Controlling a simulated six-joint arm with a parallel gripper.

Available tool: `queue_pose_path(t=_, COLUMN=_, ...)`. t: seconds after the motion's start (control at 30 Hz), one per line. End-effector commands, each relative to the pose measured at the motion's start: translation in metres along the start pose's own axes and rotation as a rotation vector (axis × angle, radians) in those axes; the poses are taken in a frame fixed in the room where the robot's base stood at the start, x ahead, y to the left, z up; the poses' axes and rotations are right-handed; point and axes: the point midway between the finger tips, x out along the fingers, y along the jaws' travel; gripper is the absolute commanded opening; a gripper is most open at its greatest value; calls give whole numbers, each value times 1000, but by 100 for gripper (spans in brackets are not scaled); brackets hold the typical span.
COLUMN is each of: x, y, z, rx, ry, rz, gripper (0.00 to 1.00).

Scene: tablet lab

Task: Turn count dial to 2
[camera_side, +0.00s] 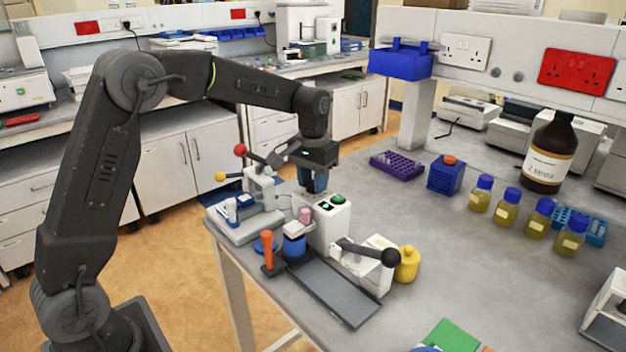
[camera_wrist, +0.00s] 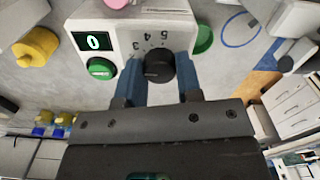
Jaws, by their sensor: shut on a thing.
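The count dial (camera_wrist: 158,68) is a round black knob on the face of a white box (camera_wrist: 122,40), with printed numbers around it. In the wrist view my gripper (camera_wrist: 160,75) has its two blue fingers on either side of the dial, shut on it. The dial's pointer setting is not clear to me. A small display (camera_wrist: 93,42) on the box shows 0, beside a green button (camera_wrist: 101,69). In the side view my gripper (camera_side: 315,187) points down at the white box (camera_side: 328,222) and hides the dial.
A lever press with red and yellow knobs (camera_side: 256,190) stands left of the box. An orange-handled tool (camera_side: 267,250), a grey tray (camera_side: 333,288), a black-knobbed device (camera_side: 367,262) and a yellow pot (camera_side: 407,264) are close by.

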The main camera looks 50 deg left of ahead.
Motion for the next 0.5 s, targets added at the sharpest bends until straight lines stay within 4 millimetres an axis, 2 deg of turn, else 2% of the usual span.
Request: queue_pose_path(t=0.5, x=-1, y=0, z=-1, rx=92, ry=5, rz=0, gripper=9)
